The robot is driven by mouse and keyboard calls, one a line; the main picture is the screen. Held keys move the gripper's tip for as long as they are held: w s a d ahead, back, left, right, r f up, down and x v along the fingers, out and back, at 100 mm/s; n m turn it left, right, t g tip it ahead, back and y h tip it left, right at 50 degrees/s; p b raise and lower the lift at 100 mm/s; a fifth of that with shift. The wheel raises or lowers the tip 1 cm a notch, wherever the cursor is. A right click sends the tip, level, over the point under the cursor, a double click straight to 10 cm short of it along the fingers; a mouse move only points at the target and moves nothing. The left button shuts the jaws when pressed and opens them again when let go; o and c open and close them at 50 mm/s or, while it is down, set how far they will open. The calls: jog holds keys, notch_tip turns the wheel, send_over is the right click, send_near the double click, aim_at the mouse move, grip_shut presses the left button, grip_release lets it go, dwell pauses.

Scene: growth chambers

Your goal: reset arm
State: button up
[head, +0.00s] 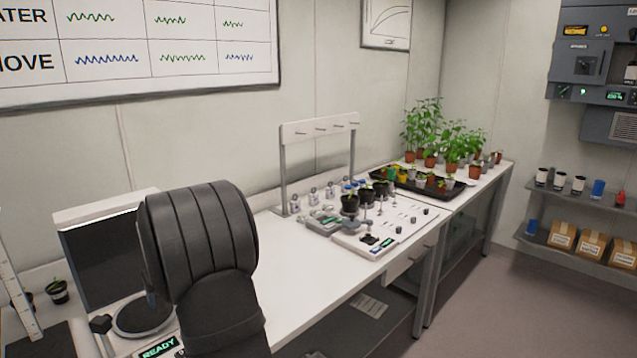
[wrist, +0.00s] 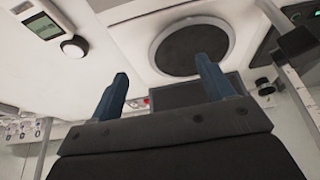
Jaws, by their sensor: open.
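My gripper (wrist: 162,92) shows in the wrist view with its two blue fingers spread apart and nothing between them. Beyond the fingers is a round dark plate (wrist: 193,46) set in a white surface. In the head view my dark arm fills the lower middle and hides most of my gripper. The round dark plate (head: 141,316) shows there just left of my arm, on a device whose display (head: 158,347) reads READY.
A dark panel (head: 104,260) stands behind the plate. A small potted plant (head: 58,291) is at the far left. Right of my arm, the white bench (head: 300,262) has bare room, then a board (head: 385,230) with pots and knobs, and a black tray (head: 448,190) of plants.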

jog(key=shift+s+a+f, duration=0.15)
jog(key=shift+a+f, duration=0.45)
jog(key=shift+a, duration=0.35)
jog(key=shift+s+a+f, duration=0.1)
jog(key=shift+a+f, duration=0.45)
jog(key=shift+a, duration=0.4)
